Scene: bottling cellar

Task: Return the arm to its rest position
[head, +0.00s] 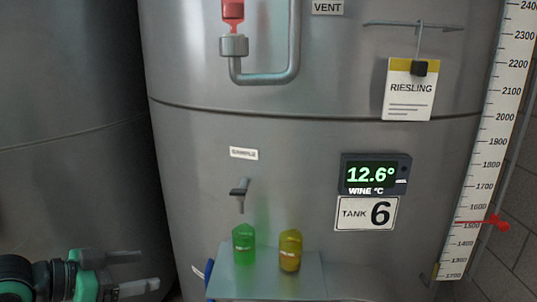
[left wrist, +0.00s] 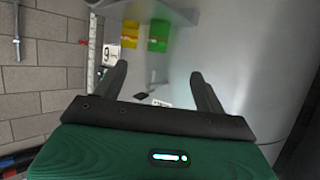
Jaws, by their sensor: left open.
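My left gripper (head: 148,270) is at the lower left of the head view, in front of the tanks. Its two fingers are spread apart with nothing between them. The left wrist view also shows the open, empty fingers (left wrist: 159,76). The gripper is left of a small shelf and touches nothing that I can see. My right gripper is not in view.
A thermometer display (head: 376,174), a Riesling card (head: 408,92) and a level scale (head: 490,150) are farther right.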

